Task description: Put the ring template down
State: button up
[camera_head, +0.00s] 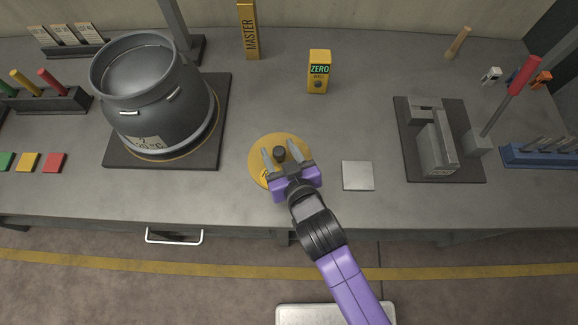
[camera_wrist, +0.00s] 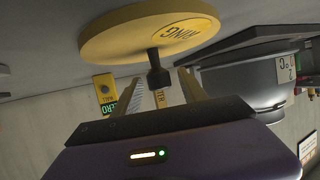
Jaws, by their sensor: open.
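The ring template is a yellow disc (camera_head: 262,148) with a dark knob (camera_head: 279,154) on top. It lies on the grey bench, a little left of the middle in the head view. My gripper (camera_head: 287,156) is over the disc with its two fingers apart, one on each side of the knob. In the wrist view the yellow disc (camera_wrist: 150,32) shows the word RING, and its dark knob (camera_wrist: 157,70) stands between the open fingers (camera_wrist: 158,92). I cannot tell whether a finger touches the knob.
A large grey pot (camera_head: 150,95) stands on a dark plate to the left. A yellow ZERO block (camera_head: 319,72) is behind, and a pale square plate (camera_head: 357,175) lies right of the disc. A grey fixture (camera_head: 435,150) and red-handled tool (camera_head: 524,76) are farther right.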

jog(key=v, duration=0.9)
jog(key=shift+b, duration=0.3)
jog(key=shift+s+d+f, duration=0.15)
jog(key=shift+s+d, duration=0.05)
jog(key=shift+m+h, duration=0.5)
jog(key=s+d, duration=0.6)
jog(key=shift+d+f, duration=0.15)
jog(key=s+d+r+m+t+h, duration=0.1)
jog(key=s+d+r+h, duration=0.1)
jog(key=s+d+r, duration=0.3)
jog(key=s+d+r+m+t+h, duration=0.1)
jog(key=s+d+r, duration=0.4)
jog(key=s, duration=0.5)
jog(key=shift+s+d+m+h, duration=0.4)
jog(key=shift+d+m, duration=0.1)
jog(key=shift+d, duration=0.6)
